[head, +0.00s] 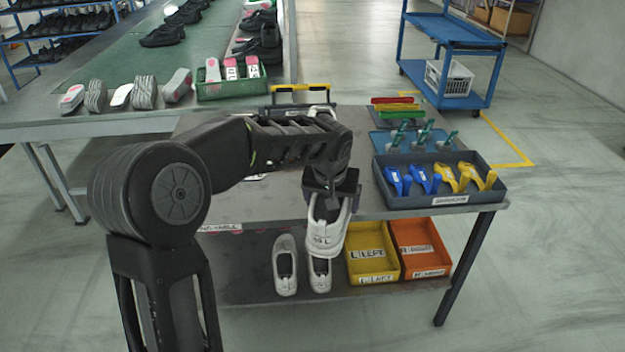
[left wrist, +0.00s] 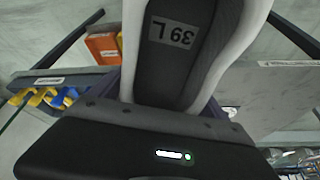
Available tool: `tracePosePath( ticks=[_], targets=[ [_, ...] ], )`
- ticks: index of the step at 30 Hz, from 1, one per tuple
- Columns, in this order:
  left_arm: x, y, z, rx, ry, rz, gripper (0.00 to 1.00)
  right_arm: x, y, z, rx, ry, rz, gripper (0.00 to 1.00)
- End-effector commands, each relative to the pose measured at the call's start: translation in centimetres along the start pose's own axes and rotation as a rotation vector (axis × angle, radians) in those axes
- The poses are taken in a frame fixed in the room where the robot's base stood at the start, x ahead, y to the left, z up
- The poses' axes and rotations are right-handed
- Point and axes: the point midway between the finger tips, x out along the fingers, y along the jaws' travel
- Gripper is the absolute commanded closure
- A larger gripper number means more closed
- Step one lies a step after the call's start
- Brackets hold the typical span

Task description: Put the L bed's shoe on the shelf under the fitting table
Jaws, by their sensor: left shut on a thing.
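My left gripper (head: 331,190) is shut on a white shoe (head: 327,228). The shoe hangs down in front of the front edge of the fitting table (head: 265,205). In the left wrist view the shoe (left wrist: 178,75) shows a dark insole marked "39 L". Below is the shelf (head: 238,284). A white shoe (head: 285,268) stands on it at the left, and a second white shoe (head: 319,276) stands beside it, partly hidden behind the held shoe. My right gripper is not in view.
A yellow bin (head: 372,279) marked left and an orange bin (head: 422,273) stand on the shelf to the right. A grey tray (head: 440,200) with blue and yellow tools sits on the table. The shelf's left part looks clear. A blue cart (head: 450,33) stands behind.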

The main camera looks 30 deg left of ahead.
Motion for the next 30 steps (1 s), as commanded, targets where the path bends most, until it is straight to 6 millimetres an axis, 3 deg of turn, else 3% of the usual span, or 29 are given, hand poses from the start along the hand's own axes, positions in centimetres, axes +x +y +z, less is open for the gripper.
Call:
tracePosePath(
  ticks=[6,12,16,30],
  targets=[
    [3.4,6.1,6.1,0.170,-0.001,0.075,0.72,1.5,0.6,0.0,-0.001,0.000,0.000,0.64],
    [4.7,9.8,10.7,0.282,0.000,0.132,0.72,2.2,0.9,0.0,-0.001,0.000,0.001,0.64],
    [4.8,10.5,11.6,0.305,0.001,0.142,0.72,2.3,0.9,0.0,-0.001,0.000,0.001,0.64],
    [4.7,10.4,11.5,0.303,0.000,0.142,0.72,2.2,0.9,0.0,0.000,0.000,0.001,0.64]
  ],
)
